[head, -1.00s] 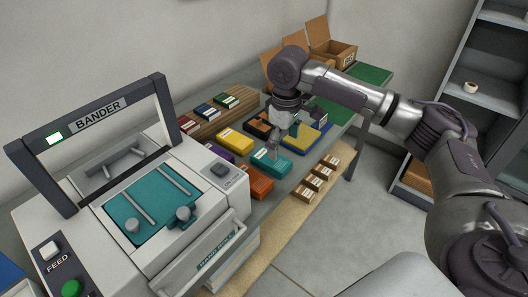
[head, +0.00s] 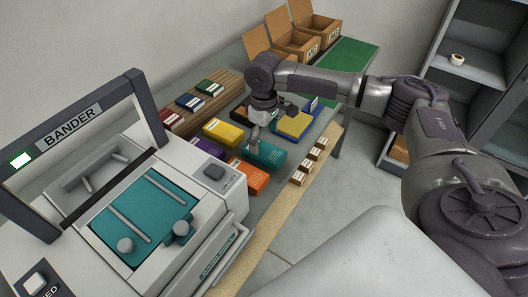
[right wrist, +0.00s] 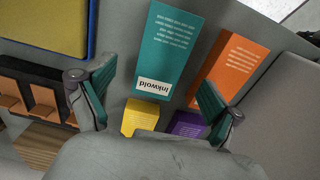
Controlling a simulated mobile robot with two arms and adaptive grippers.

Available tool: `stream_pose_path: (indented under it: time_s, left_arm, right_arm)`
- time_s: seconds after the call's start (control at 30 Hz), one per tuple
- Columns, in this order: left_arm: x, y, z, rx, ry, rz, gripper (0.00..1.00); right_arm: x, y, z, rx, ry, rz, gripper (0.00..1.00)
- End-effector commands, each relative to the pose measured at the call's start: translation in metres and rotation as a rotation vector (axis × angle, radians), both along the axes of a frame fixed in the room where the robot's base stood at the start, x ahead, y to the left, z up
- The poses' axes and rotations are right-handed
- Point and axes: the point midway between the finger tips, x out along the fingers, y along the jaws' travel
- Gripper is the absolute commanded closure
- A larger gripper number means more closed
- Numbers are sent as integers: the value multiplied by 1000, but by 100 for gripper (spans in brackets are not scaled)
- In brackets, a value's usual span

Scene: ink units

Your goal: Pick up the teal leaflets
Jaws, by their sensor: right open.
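In the right wrist view the teal leaflets (right wrist: 172,42) show white print and a white "Inkwold" label at the end nearest me. My right gripper (head: 254,143) points down at the left end of the stack and partly covers it. In the right wrist view my right gripper (right wrist: 155,100) is open and empty, with its fingers to either side of the label end. I cannot tell how high the fingertips are above the bench. My left gripper is not in view.
An orange stack (head: 248,178), a yellow stack (head: 222,132) and a purple stack (head: 208,147) lie close by. A yellow-and-blue tray (head: 293,126) is beyond. The bander (head: 145,215) stands at left. Small brown boxes (head: 310,163) line the front edge; open cartons (head: 297,38) are behind.

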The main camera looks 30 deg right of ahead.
Motion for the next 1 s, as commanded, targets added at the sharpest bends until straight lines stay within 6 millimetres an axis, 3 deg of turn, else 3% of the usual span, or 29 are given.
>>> stream_pose_path:
  time_s: [0.33,0.63,1.0]
  left_arm:
    - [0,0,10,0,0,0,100]
    - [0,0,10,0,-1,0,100]
    - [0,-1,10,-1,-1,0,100]
  right_arm:
    - [-3,1,-45,-1,2,1,8]
    - [-3,1,-51,-1,0,1,8]
    - [-3,1,-50,0,0,1,70]
